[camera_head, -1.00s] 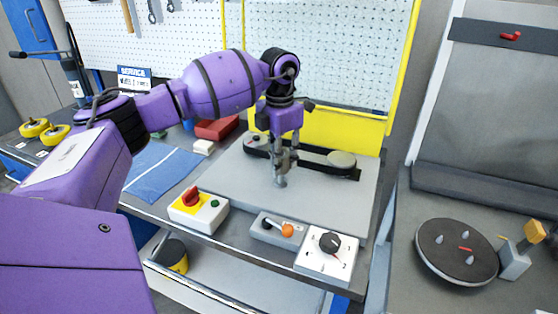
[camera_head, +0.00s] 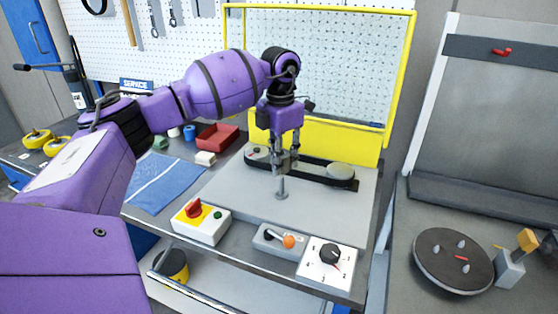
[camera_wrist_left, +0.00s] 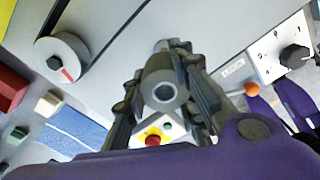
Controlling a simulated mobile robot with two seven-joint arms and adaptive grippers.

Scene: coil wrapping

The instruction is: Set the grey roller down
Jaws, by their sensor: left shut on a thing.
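My left gripper (camera_head: 285,163) points down over the grey plate (camera_head: 235,195), in front of the black belt (camera_head: 300,166). It is shut on the grey roller (camera_wrist_left: 160,72), which sits between the fingers (camera_wrist_left: 163,90) in the left wrist view with its round, holed end towards the camera. In the head view the fingers hide most of the roller. A thin grey piece with a wider foot (camera_head: 281,195) shows below the fingertips; I cannot tell whether it is part of the roller or touches the plate. My right gripper is not in view.
A red-knob switch box (camera_head: 202,222), a lever box (camera_head: 279,240) and a dial box (camera_head: 328,262) line the front. A yellow-framed guard (camera_head: 315,125) stands behind. A blue cloth (camera_head: 165,183) and red tray (camera_head: 217,136) lie left. The plate's front left is clear.

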